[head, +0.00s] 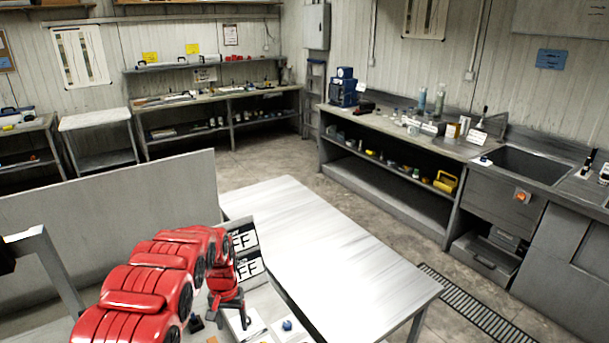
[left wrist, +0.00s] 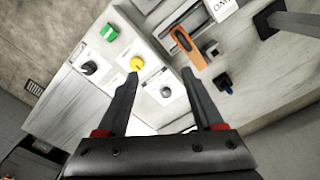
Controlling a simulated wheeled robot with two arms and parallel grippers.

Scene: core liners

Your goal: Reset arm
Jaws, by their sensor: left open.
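My left arm, red and segmented, comes in from the bottom left of the head view. My left gripper (head: 234,312) points down over the near end of the workbench, beside a white plate. In the left wrist view the left gripper (left wrist: 160,76) has its two dark fingers spread apart with nothing held between them. A yellow knob (left wrist: 137,63) on a white plate shows close to the left fingertip, apart in depth as far as I can tell. An orange-handled item (left wrist: 184,40) lies beyond the right fingertip. My right gripper is not in view.
A long pale table (head: 335,250) extends clear to the right of the arm. A grey panel (head: 110,205) stands behind the arm. A blue knob (head: 287,325) sits near the gripper. A green piece (left wrist: 109,32) and a dark blue piece (left wrist: 226,83) lie below the wrist.

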